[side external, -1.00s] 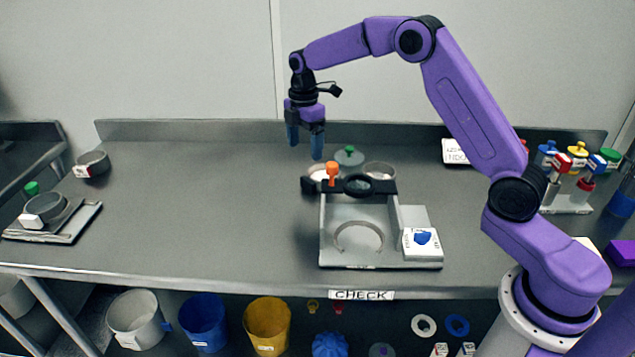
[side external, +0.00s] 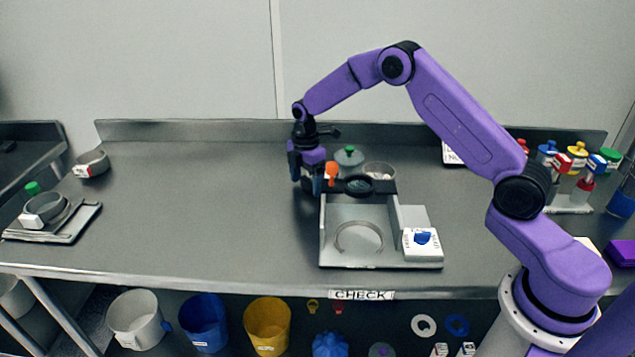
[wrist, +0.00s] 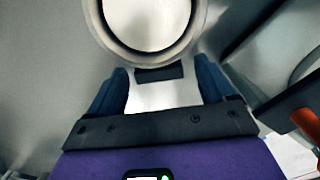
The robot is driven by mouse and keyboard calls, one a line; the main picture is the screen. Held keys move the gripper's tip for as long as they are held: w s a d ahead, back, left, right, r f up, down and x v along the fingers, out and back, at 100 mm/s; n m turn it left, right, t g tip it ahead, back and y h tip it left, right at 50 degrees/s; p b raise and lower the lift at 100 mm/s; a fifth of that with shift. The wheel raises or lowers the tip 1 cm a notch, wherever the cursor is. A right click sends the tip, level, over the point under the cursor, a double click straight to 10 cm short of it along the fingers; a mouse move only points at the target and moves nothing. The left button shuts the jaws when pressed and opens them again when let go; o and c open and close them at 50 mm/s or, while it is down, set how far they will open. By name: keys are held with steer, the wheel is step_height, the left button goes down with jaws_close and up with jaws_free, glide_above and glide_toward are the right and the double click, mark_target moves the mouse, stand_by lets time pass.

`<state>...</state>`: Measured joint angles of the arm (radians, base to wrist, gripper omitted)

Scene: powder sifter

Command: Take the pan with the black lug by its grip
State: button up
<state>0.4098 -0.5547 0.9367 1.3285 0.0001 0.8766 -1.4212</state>
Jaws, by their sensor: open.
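The pan with the black lug is a round, light metal pan at the top of the wrist view (wrist: 92,22). Its black lug (wrist: 160,73) points toward me and lies between my two fingertips, with a gap on each side. My gripper (wrist: 162,84) is open and empty, with blue fingers. In the side view my gripper (side external: 306,182) is low, pointing down just left of the sifter frame, and hides most or all of this pan there.
The sifter frame (side external: 328,255) with an orange knob (side external: 332,170) and black ring (side external: 358,186) stands close right of my gripper. A green-knobbed grey item (side external: 349,157) and another pan (side external: 380,168) are behind it.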

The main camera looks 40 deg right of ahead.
steer(key=c, duration=1.2)
